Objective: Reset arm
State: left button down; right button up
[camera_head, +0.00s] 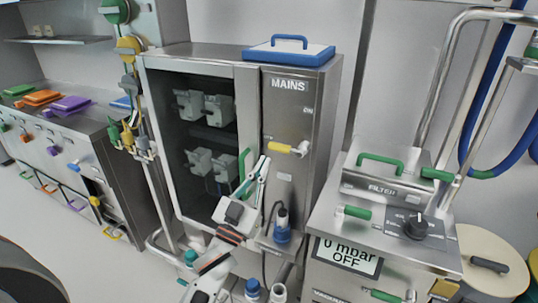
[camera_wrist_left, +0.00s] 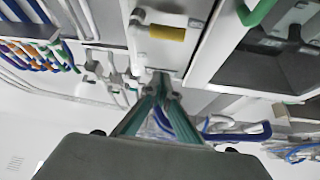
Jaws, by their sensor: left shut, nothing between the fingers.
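My left arm (camera_head: 218,262) rises from the bottom of the head view. My left gripper (camera_head: 262,162) is in front of the steel MAINS cabinet (camera_head: 290,125), its slim fingers pointing up beside the green door handle (camera_head: 243,165). In the left wrist view the left gripper's teal fingers (camera_wrist_left: 165,78) converge at their tips, with nothing held between them. Whether the fingers touch the cabinet is hard to tell. My right gripper is in neither view.
The yellow-and-white switch handle (camera_head: 287,148) is right of the fingers and also shows in the left wrist view (camera_wrist_left: 166,33). A plug (camera_head: 282,227) sits below. The filter unit (camera_head: 385,180) stands right; a bench with coloured bins (camera_head: 70,105) stands left. Open floor shows lower left.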

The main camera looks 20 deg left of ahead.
pick_arm(q)
jog(key=shift+s+a+f, duration=0.1)
jog(key=shift+s+f, duration=0.15)
jog(key=shift+s, duration=0.15)
jog(key=s+d+f+g, duration=0.1)
jog(key=s+f+g, duration=0.3)
jog(key=f, duration=0.8)
jog(key=s+d+f+g, duration=0.1)
jog(key=s+f+g, duration=0.3)
jog(key=f, duration=0.7)
jog(key=s+d+f+m+g, duration=0.2)
jog(key=s+f+g, duration=0.3)
jog(key=s+f, duration=1)
jog(key=shift+s+d+h, duration=0.25)
jog(key=shift+d+h, duration=0.05)
jog(key=shift+d, duration=0.4)
